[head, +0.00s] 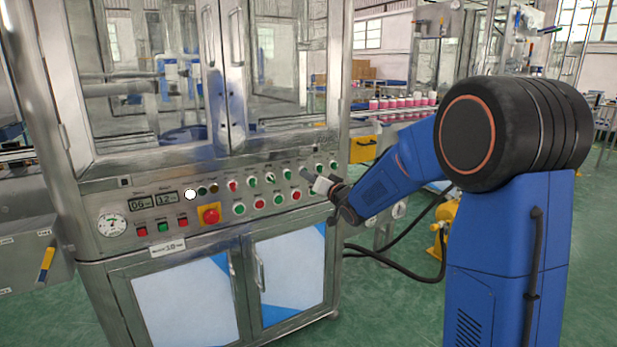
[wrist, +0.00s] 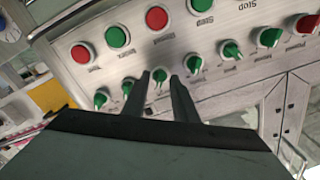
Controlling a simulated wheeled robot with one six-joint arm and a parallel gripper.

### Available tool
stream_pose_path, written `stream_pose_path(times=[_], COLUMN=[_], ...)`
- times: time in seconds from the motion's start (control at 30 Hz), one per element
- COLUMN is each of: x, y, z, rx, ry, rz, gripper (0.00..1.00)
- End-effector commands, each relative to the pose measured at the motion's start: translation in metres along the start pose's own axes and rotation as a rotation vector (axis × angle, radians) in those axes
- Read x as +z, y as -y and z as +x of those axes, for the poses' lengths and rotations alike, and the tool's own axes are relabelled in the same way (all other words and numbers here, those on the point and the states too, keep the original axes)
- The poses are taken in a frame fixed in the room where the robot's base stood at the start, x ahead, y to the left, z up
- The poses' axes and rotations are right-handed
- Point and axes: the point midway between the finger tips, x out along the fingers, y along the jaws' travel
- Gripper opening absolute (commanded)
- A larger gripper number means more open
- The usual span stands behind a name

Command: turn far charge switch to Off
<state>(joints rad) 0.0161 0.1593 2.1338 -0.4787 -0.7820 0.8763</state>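In the wrist view one green switch (wrist: 159,77) lies between the two fingers of my gripper (wrist: 161,80). The fingers stand apart, with a gap beside its handle; I see no clear grip on it. In the head view my gripper (head: 308,179) is at the upper right of the panel and hides the switch behind it. Two green switches (head: 319,168) show to its right. The switch labels are too small to read, so I cannot tell which is the far charge switch.
More green switches (wrist: 195,63) and a row of red and green buttons (wrist: 117,37) sit close to the fingers. A red emergency button (head: 209,215) is at the panel's middle. Glass doors (head: 285,75) rise above; a cabinet (head: 290,275) is below.

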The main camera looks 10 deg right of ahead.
Motion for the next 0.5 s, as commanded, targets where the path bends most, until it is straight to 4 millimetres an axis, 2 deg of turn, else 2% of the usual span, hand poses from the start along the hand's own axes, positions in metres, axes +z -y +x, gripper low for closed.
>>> stream_pose_path(times=[0.2, 0.5], x=[0.000, 0.000], y=[0.000, 0.000], z=[0.015, 0.016], rx=[0.000, 0.001], ry=[0.000, 0.000], rz=[0.000, 0.000], gripper=[0.26, 0.26])
